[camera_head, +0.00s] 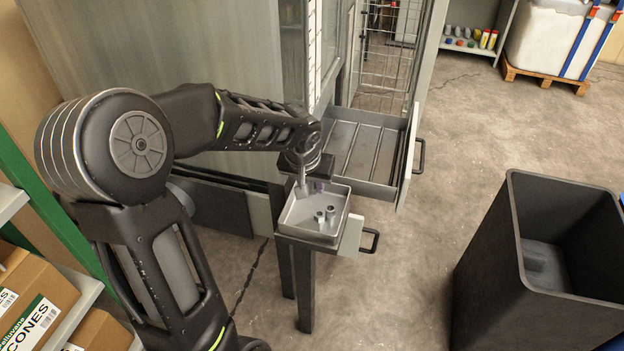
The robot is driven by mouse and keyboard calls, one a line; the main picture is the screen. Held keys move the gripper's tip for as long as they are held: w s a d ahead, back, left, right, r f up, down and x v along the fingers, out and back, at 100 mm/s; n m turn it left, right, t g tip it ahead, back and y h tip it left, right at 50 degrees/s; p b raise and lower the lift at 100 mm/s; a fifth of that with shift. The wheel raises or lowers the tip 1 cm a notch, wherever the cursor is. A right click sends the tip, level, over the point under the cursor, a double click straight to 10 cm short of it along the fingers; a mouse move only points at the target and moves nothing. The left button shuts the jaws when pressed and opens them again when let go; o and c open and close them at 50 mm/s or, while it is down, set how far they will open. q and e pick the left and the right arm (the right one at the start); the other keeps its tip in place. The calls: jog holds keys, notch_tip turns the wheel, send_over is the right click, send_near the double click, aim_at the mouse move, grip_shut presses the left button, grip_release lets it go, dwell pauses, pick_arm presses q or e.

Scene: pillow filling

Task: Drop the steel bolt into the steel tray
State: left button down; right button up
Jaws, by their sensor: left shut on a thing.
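My left gripper (311,188) points down just above the steel tray (287,217), over its back part. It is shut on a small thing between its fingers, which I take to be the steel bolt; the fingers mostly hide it. The steel tray is a shallow, square, light grey tray on a dark stand. A few small grey metal pieces (325,214) lie in it, right of its middle; they are too small to tell apart. My right gripper is not in view.
An open grey drawer (362,150) with dividers stands just behind the tray. A tall dark open bin (490,290) stands at the right. Cardboard boxes (35,300) sit on a shelf at the lower left. The floor between tray and bin is clear.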

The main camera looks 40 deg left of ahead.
pick_arm(q)
jog(key=shift+f, duration=0.1)
jog(key=b, duration=0.4)
send_over(312, 218)
jog(key=shift+f, duration=2.9)
jog(key=c, duration=1.1)
grip_release()
jog(key=p+v, duration=0.1)
jog(key=v, duration=0.7)
